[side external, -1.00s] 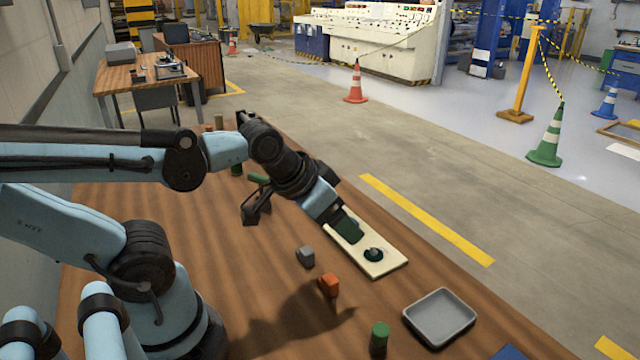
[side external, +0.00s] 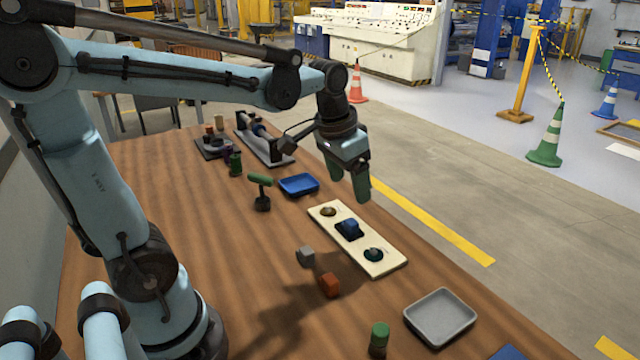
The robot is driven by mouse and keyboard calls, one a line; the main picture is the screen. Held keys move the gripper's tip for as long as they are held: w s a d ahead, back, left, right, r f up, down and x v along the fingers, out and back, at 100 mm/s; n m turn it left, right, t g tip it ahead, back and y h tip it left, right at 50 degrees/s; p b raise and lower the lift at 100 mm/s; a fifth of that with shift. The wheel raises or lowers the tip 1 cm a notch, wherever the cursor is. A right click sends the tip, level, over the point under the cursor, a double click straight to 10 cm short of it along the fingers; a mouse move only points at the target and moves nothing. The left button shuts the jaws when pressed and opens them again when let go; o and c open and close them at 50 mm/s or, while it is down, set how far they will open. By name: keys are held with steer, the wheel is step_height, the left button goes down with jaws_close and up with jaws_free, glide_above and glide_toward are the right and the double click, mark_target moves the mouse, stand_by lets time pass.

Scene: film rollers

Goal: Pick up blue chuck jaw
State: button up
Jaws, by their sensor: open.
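A small blue block (side external: 349,227), which looks like the blue chuck jaw, sits on a dark base in the middle of a cream board (side external: 377,270) on the wooden table. My gripper (side external: 348,186) hangs above and behind the board's far end, with its green fingers pointing down. It is open with nothing seen between the fingers, and it is apart from the blue block. An orange-red block (side external: 330,285) and a grey block (side external: 306,256) lie on the table to the left of the board.
A grey tray (side external: 440,317) and a green-topped cylinder (side external: 379,338) stand in front. A blue tray (side external: 299,185), a green-topped tool (side external: 261,190) and a roller device (side external: 262,139) stand behind. The table's left middle is clear.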

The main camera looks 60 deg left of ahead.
mark_target(350, 220)
steer(key=w+a+f+g, duration=0.2)
steer(key=w+a+g, duration=0.1)
steer(key=w+a, duration=0.25)
steer(key=shift+h, duration=0.3)
steer(key=f, duration=1.2)
steer(key=shift+s+f, duration=0.1)
steer(key=shift+s, duration=0.1)
steer(key=shift+c, duration=0.2)
steer(key=c, duration=1.2)
steer(key=shift+c, duration=0.2)
